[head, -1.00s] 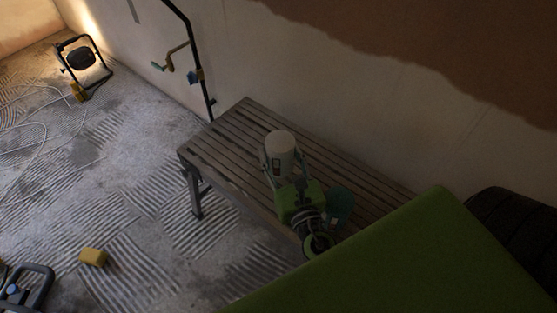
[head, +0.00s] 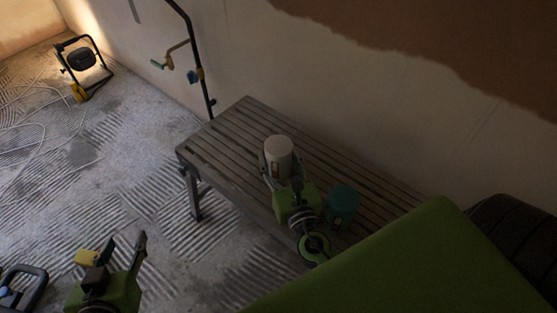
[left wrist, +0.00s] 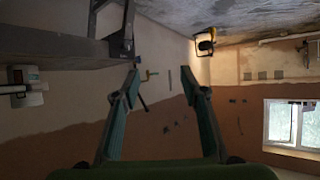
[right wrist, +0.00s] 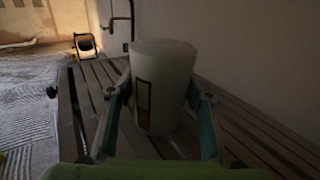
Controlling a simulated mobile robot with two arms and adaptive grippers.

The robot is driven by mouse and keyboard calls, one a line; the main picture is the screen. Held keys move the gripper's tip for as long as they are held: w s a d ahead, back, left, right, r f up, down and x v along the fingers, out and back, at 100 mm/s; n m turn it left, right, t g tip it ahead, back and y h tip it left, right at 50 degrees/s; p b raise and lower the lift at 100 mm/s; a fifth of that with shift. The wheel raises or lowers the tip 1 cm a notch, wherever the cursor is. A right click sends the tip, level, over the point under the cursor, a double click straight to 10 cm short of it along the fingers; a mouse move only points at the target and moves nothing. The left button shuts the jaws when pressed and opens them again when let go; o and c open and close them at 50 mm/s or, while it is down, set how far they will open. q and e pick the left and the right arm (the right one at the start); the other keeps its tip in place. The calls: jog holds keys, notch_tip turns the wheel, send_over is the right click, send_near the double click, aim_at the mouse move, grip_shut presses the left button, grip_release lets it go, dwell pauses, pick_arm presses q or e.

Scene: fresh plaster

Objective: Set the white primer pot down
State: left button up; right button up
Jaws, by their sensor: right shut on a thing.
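The white primer pot (head: 278,152) is upright over the slatted bench (head: 225,130). My right gripper (head: 281,166) is shut on it, one finger on each side. In the right wrist view the pot (right wrist: 162,75) fills the space between the fingers, with a dark-framed label on its side. Its base is low over the slats; I cannot tell whether it touches them. My left gripper (head: 122,250) is open and empty above the floor, left of the bench; its spread fingers also show in the left wrist view (left wrist: 169,84).
Bench slats left of the white pot are clear. A work lamp (head: 80,60) and cables lie on the far floor. A yellow block (head: 86,257) is behind my left gripper.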

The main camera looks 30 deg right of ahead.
pick_arm(q)
jog(key=shift+w+d+r+t, duration=0.15)
jog(key=shift+w+r+t, duration=0.15)
jog(key=shift+r, duration=0.2)
jog(key=shift+w+d+r+t, duration=0.15)
jog(key=shift+w+r+t, duration=0.15)
jog(key=shift+r, duration=0.15)
pick_arm(e)
jog(key=shift+f, duration=0.15)
pick_arm(q)
jog(key=shift+w+r, duration=0.1)
jog(key=shift+r, duration=0.1)
pick_arm(e)
jog(key=shift+f, duration=0.1)
pick_arm(q)
jog(key=shift+w+d+r, duration=0.1)
jog(key=shift+r, duration=0.15)
pick_arm(e)
jog(key=o, duration=1.5)
jog(key=shift+f, duration=0.1)
